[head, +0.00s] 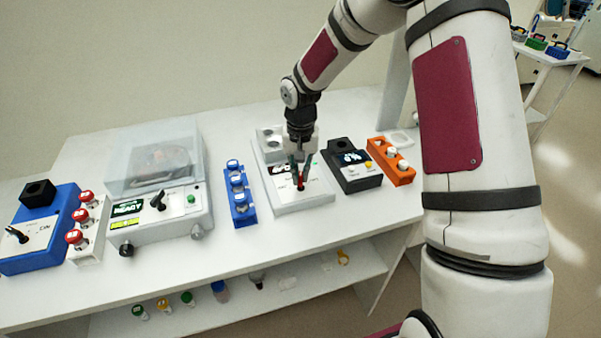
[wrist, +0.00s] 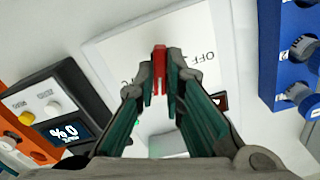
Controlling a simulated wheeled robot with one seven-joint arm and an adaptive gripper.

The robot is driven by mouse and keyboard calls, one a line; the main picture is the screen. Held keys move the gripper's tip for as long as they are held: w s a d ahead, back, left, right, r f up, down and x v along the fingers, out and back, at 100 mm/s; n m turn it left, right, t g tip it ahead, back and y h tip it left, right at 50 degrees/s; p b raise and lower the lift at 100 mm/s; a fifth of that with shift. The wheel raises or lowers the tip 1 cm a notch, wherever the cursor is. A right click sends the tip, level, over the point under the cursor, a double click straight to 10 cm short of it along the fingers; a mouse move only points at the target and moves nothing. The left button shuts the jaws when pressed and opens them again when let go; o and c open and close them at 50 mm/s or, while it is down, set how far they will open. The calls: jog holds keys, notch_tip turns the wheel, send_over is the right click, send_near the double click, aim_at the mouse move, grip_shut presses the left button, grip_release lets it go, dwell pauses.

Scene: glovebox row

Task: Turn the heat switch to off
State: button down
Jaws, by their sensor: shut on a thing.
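The heat switch shows as a red lever (wrist: 159,60) on the white label panel (wrist: 110,50) of a light grey device (head: 312,200). The word OFF is printed beside the lever, to its right in the wrist view; another label on the left is mostly hidden. My gripper (wrist: 158,75) is shut on the red lever, with a fingertip on each side. In the head view my gripper (head: 300,178) points down at the front of the device, and the lever's red tip shows between the dark fingers. The fingers partly cover the device's small display.
A blue rack with capped vials (head: 240,200) stands left of the device. A dark instrument with a display (head: 353,177) and an orange rack (head: 394,170) stand close on its right. A clear-lidded machine (head: 160,210) is further left.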

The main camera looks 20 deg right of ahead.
aim_at(300, 177)
jog(key=n, duration=0.4)
jog(key=shift+a+n, duration=0.1)
jog(key=shift+n, duration=2.2)
jog(key=c, duration=1.7)
grip_release()
notch_tip(300, 177, up, 12)
jog(key=shift+r, duration=0.1)
